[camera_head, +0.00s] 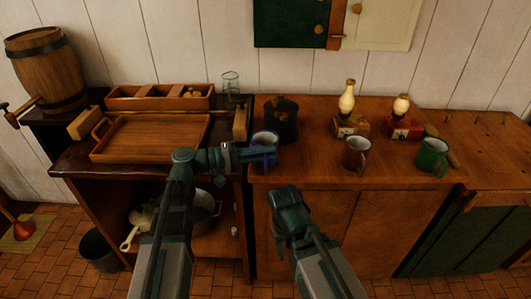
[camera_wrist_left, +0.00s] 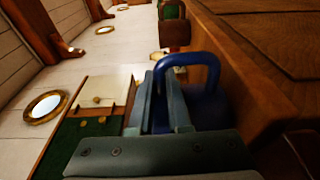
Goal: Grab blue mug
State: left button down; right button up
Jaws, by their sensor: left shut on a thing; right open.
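The blue mug (camera_head: 265,138) stands at the left front of the brown counter in the head view. My left gripper (camera_head: 262,153) reaches it from the left and is shut on it. In the left wrist view the blue mug (camera_wrist_left: 205,100) shows its handle beside the jaws of my left gripper (camera_wrist_left: 160,110); the fingers hide part of the mug. It looks to be at counter height; I cannot tell whether it is lifted. My right gripper (camera_head: 290,205) is open and empty, lower down in front of the counter.
A dark pot (camera_head: 283,118) stands close behind the mug. A brown mug (camera_head: 355,154), a green mug (camera_head: 432,157) and two lamps stand to the right. A wooden tray (camera_head: 150,140) lies on the left cabinet. The counter between the blue and brown mugs is clear.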

pick_arm(q)
notch_tip(320, 180, up, 9)
jog(key=p, duration=0.8)
jog(key=shift+f, duration=0.1)
